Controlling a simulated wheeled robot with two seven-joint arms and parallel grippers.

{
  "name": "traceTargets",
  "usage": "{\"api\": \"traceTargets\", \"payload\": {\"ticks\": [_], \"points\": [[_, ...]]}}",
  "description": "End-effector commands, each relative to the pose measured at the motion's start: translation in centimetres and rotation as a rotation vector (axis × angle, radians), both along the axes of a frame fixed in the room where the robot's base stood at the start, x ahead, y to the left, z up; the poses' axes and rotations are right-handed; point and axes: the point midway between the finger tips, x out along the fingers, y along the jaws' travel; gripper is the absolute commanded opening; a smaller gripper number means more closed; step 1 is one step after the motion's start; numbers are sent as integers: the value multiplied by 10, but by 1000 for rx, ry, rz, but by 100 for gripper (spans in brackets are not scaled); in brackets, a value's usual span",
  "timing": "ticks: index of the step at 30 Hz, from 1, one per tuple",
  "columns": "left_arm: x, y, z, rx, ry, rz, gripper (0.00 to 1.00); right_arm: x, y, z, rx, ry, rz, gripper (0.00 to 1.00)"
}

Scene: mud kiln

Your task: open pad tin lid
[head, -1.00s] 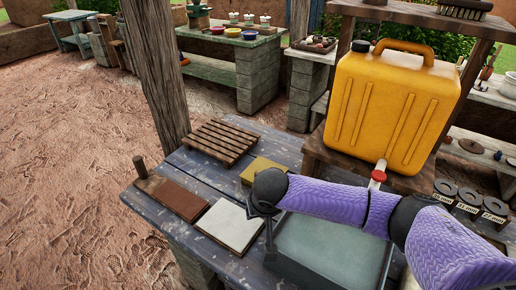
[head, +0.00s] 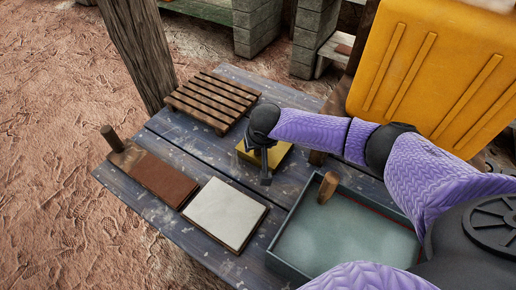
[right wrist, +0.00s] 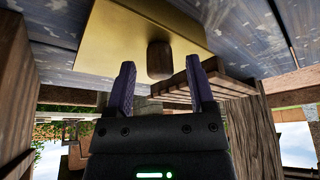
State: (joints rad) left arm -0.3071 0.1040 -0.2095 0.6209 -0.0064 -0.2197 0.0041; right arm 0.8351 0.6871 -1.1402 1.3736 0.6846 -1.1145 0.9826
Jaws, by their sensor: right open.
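The pad tin is a flat gold-yellow square box (head: 276,154) on the blue-grey worktable, partly hidden behind my right gripper in the head view. In the right wrist view its gold lid (right wrist: 120,42) lies flat and looks closed, with a short brown wooden knob (right wrist: 159,59) on it. My right gripper (head: 263,172) is over the tin. In the right wrist view my right gripper (right wrist: 159,84) is open, its fingers pointing at the lid with the knob in line between the tips. I cannot tell whether they touch it. My left gripper is out of view.
A slatted wooden rack (head: 213,100) lies behind the tin. A brown board (head: 155,178) and a white slab (head: 225,212) lie to its left. A grey tray (head: 297,262) with a wooden handle (head: 327,187) is in front. A yellow jerrycan (head: 425,65) stands back right.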

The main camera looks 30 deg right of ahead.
Motion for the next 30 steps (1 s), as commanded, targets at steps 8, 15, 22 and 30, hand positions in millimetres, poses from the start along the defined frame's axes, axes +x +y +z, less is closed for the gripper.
{"api": "traceTargets", "payload": {"ticks": [8, 15, 22, 30], "points": [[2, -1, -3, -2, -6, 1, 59, 3, 0, -5, -1, -1, 1, 69], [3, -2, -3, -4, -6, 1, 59, 2, -1, -5, 0, 0, 1, 36], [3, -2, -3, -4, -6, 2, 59, 2, -1, -5, 0, 0, 1, 0], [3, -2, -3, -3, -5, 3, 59, 2, -1, -5, 0, 0, 1, 0]]}}
